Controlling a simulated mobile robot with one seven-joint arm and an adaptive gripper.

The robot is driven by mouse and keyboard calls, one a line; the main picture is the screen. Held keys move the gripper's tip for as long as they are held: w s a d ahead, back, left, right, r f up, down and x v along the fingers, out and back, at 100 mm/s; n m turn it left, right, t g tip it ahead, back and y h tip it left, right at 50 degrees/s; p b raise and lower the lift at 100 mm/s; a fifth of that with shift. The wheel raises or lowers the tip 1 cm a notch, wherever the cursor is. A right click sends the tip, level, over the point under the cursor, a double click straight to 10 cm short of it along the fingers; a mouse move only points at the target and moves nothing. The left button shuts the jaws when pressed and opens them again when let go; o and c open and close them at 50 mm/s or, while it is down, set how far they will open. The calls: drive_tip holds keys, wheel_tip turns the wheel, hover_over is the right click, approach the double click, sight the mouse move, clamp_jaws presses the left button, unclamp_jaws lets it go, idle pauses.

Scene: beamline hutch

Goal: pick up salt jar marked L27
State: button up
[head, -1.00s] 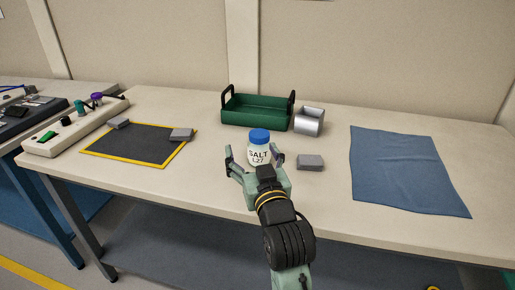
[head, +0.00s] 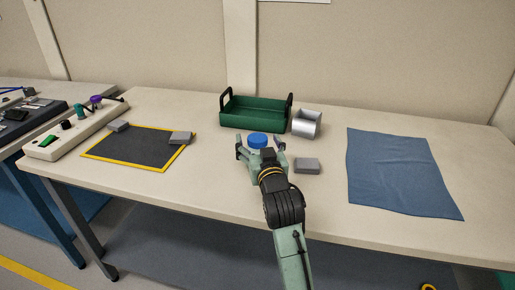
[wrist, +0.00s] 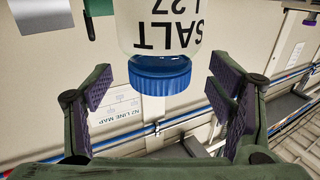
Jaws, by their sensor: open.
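The white salt jar with a blue lid (head: 258,141) stands on the table in front of the green tray. In the head view only its lid shows clearly; my gripper hides its label. In the wrist view the jar (wrist: 165,30) appears upside down, with "SALT L27" readable on its label. My gripper (wrist: 163,95) is open, with one finger on each side of the jar. Gaps show between the fingers and the lid, so neither finger appears to touch it there. In the head view my gripper (head: 260,148) reaches from the front, its fingers beside the jar.
The green tray (head: 252,122) and an open metal container (head: 307,124) stand close behind. A grey block (head: 307,166) lies just right of my gripper. A yellow-edged dark mat (head: 130,146) is left, a blue cloth (head: 400,175) right. The table front is clear.

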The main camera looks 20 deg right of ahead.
drive_tip(key=shift+w+d, duration=0.15)
drive_tip(key=shift+w, duration=0.75)
drive_tip(key=shift+c, duration=0.2)
drive_tip(key=c, duration=1.5)
drive_tip(key=shift+c, duration=0.2)
drive_tip(key=shift+r, duration=0.15)
